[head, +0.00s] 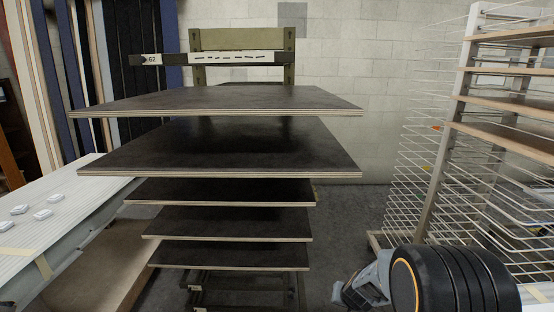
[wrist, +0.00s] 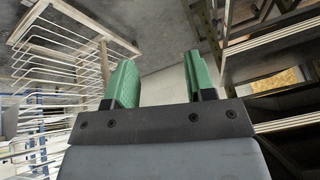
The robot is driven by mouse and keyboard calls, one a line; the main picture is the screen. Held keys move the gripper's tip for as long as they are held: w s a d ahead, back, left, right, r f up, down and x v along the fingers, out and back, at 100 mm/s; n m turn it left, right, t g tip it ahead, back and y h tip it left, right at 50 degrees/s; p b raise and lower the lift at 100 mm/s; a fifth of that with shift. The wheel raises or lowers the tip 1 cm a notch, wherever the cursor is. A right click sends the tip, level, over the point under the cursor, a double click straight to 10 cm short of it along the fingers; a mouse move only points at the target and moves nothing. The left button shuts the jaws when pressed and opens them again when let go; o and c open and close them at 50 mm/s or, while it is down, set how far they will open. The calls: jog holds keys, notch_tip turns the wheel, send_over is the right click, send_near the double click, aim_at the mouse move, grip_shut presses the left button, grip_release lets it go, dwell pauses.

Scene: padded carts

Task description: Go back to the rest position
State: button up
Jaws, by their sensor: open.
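My gripper (wrist: 160,82) shows in the wrist view with its two green fingers apart and nothing between them. Beyond the fingers is grey floor and pale wall. In the head view, part of my arm shows at the lower right, and the fingers themselves cannot be made out there. A cart with several dark padded shelves (head: 225,150) stands in front of me in the head view. Its shelf edges also show at the right of the wrist view (wrist: 285,40). My gripper is apart from the cart and touches nothing that I can see.
A white wire rack (head: 437,150) with wooden boards stands at the right; it is at the left in the wrist view (wrist: 60,55). A white ribbed table (head: 60,215) with several small pale pieces is at the left. Floor (head: 355,215) is free between cart and rack.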

jog(key=s+a+r+n+g, duration=0.1)
jog(key=s+a+r+n, duration=0.1)
jog(key=s+r, duration=0.6)
jog(key=s+a+r+n, duration=0.1)
jog(key=s+r, duration=0.7)
jog(key=s, duration=0.2)
jog(key=shift+s+a+r+n+g, duration=0.15)
jog(key=shift+a+r+n+g, duration=0.2)
jog(key=shift+a+n+g, duration=0.05)
jog(key=shift+c, duration=0.5)
jog(key=shift+c, duration=0.2)
